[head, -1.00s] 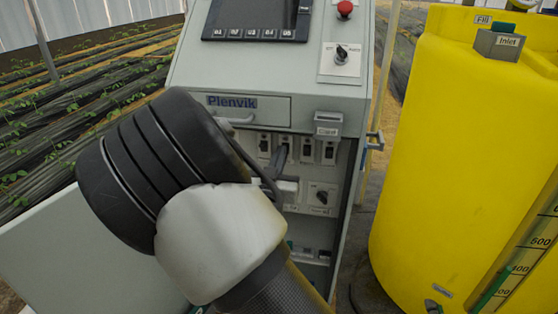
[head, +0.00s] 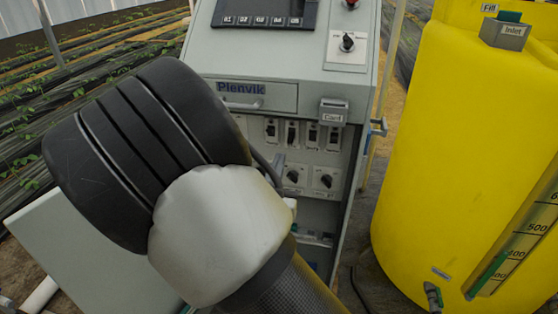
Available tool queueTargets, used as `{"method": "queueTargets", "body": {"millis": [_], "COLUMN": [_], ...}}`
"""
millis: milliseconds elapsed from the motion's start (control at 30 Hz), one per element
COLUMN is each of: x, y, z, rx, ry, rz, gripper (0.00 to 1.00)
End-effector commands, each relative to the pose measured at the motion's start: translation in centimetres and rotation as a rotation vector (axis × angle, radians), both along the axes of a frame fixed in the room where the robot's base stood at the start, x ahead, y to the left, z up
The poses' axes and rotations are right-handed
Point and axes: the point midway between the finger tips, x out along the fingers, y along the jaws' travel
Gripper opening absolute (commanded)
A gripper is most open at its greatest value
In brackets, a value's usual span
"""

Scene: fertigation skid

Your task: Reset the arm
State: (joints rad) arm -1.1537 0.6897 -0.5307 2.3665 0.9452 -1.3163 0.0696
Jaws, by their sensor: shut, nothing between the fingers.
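My arm (head: 222,225), with a black ribbed joint and a white link, fills the left and middle of the head view. My gripper (head: 279,163) is mostly hidden behind it. Only a small grey part shows past the arm's right edge, in front of the open cabinet's switch panel. It is shut and empty. The grey Plenvik control cabinet (head: 262,66) stands behind the arm. Its panel has several breaker switches (head: 292,133) and two rotary knobs (head: 326,180). The panel's lower left is hidden by my arm.
The cabinet's open door (head: 75,255) spreads to the lower left, behind my arm. A large yellow tank (head: 450,150) with an inlet box (head: 505,33) stands at right. A small grey box (head: 333,112) juts from the cabinet front. A narrow floor gap separates cabinet and tank.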

Motion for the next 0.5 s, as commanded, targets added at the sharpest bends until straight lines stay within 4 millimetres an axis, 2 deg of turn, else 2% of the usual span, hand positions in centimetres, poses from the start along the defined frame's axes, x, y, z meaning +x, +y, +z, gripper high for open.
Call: {"method": "queueTargets", "body": {"millis": [233, 400, 500], "x": [0.7, 1.7, 0.9], "y": [-0.8, -2.3, -2.5], "z": [-0.5, -1.8, -1.2], "rx": [0.055, 0.255, 0.366], "ry": [0.069, 0.328, 0.494], "rz": [-0.006, 0.030, 0.100], "gripper": [0.00, 0.00, 0.00]}}
